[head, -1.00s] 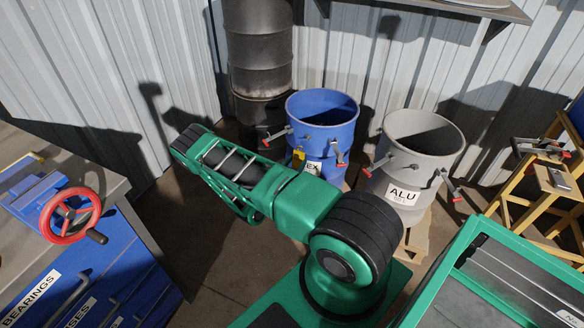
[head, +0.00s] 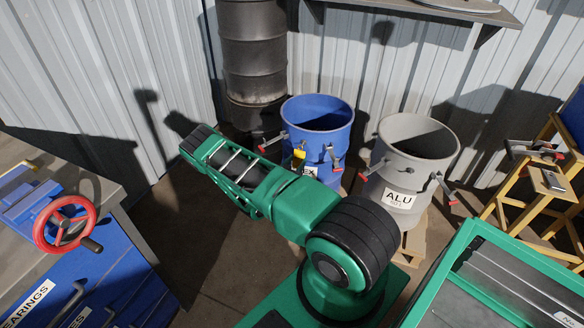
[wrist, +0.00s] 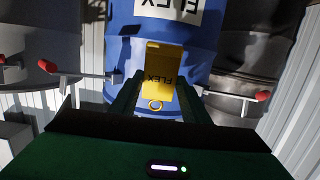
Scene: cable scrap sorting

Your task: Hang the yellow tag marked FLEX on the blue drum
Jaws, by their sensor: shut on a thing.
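The blue drum (wrist: 200,55) fills the view behind the tag and bears a white FLEX label (wrist: 168,8). In the head view the tag (head: 298,158) shows in front of the blue drum's (head: 300,125) lower left side. My gripper is hidden there behind my arm. Whether the tag touches the drum I cannot tell.
A grey drum labelled ALU (head: 410,160) stands right of the blue one. Red-tipped handles (wrist: 262,96) stick out at both sides of the blue drum. A black barrel (head: 252,50) stands behind. A workbench with a red wheel (head: 62,223) is at left, a yellow stand (head: 550,190) at right.

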